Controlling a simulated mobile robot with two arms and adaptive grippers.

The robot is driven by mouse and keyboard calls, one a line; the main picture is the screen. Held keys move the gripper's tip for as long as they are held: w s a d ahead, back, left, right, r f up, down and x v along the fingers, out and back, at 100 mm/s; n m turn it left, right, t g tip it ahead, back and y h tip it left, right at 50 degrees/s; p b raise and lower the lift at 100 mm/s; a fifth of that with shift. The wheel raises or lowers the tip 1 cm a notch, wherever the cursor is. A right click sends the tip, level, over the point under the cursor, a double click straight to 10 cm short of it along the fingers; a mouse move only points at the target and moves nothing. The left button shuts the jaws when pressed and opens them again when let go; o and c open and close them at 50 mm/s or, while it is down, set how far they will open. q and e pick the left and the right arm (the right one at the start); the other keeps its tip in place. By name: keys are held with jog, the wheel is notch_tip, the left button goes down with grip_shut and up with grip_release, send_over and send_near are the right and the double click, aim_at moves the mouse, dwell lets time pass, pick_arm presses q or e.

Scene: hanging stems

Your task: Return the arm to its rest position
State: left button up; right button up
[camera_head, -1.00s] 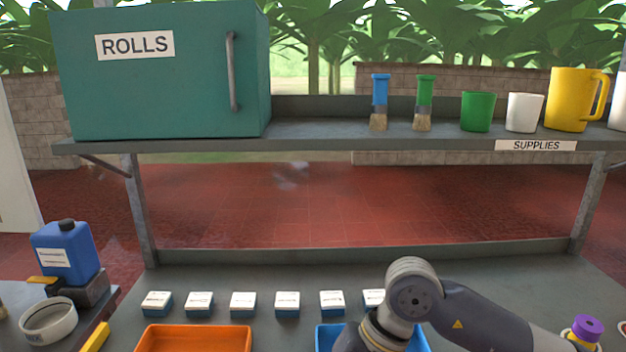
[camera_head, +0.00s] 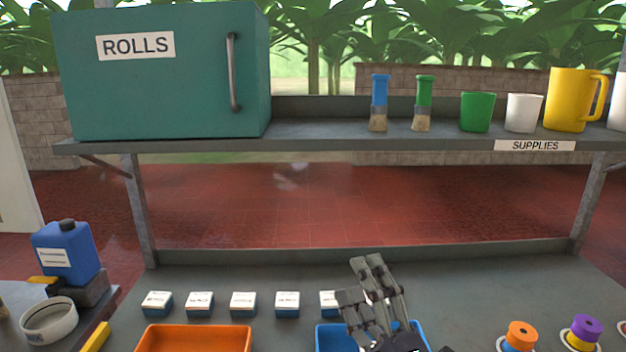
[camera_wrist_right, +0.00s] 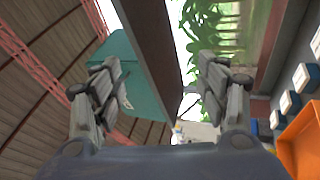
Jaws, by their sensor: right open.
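My right gripper (camera_head: 372,287) is in the lower middle of the head view, fingers pointing up and to the left, above the blue tray (camera_head: 329,340). In the right wrist view its two fingers (camera_wrist_right: 160,92) stand wide apart with nothing between them. The gripper is open and empty. It hides part of the blue tray and part of the row of small boxes behind it. My left gripper is not in view.
Small white-topped boxes (camera_head: 243,304) line the table behind the orange tray (camera_head: 194,334). Orange and purple spools (camera_head: 521,335) stand at right. A shelf (camera_head: 330,132) crosses above, holding the teal ROLLS cabinet (camera_head: 160,75), brushes and cups. A blue jug (camera_head: 67,250) stands at left.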

jog(key=s+d+f+m+g+h, duration=0.2)
jog(key=d+f+m+g+h, duration=0.15)
jog(key=f, duration=0.45)
jog(key=s+d+f+m+g+h, duration=0.2)
jog(key=d+f+m, duration=0.25)
jog(key=f, duration=0.25)
jog(key=s+d+f+m+g+h, duration=0.25)
jog(key=f+m, duration=0.25)
jog(key=f, duration=0.3)
jog(key=s+d+f+m+g, duration=0.1)
jog(key=s+f+m+g, duration=0.2)
jog(key=s+f+g, duration=0.35)
jog(key=s+d+f+m+g, duration=0.25)
jog(key=s+f, duration=0.45)
jog(key=s, duration=0.5)
notch_tip(320, 180, down, 26)
jog(key=s+g, duration=0.2)
jog(key=s+d+f+g, duration=0.1)
jog(key=s+d+f, duration=0.1)
jog(key=s+f, duration=1.4)
jog(key=shift+s, duration=0.3)
